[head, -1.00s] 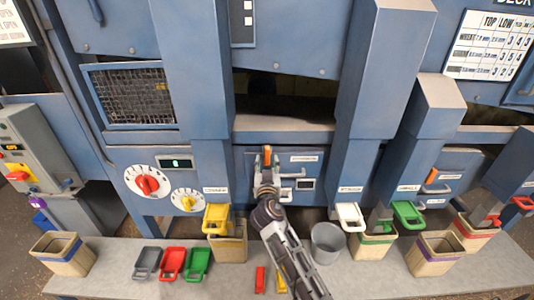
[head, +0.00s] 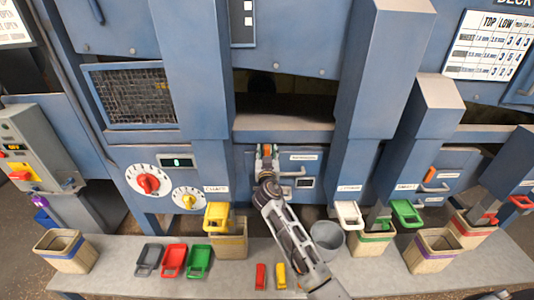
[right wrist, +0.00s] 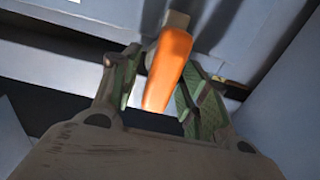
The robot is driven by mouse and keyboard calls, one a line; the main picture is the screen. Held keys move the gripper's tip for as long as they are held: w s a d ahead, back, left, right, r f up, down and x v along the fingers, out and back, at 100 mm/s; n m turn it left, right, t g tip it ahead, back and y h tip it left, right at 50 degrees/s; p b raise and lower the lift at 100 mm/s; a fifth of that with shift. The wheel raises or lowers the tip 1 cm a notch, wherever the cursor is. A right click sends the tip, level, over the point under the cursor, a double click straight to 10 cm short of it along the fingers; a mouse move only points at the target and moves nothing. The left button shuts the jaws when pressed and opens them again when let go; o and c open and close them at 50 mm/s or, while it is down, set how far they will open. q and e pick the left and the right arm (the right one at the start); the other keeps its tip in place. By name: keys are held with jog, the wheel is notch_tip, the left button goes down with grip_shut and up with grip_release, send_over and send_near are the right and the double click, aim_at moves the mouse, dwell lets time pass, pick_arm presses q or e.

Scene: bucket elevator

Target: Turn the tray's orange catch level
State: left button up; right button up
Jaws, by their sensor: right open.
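The orange catch (head: 267,149) is on the blue tray front (head: 325,170) below the middle opening, largely hidden by my gripper in the head view. In the right wrist view the orange catch (right wrist: 168,68) hangs from a grey mount, its long axis slightly tilted. My right gripper (head: 266,163) is at the tray front. In the right wrist view the right gripper (right wrist: 160,98) is open, with one finger on each side of the catch. Gaps show beside the catch; contact with either finger cannot be told. My left gripper is out of view.
A tray handle (head: 292,173) sits right of the gripper. Another orange catch (head: 431,174) is on the panel at right.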

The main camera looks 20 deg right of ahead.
grip_shut()
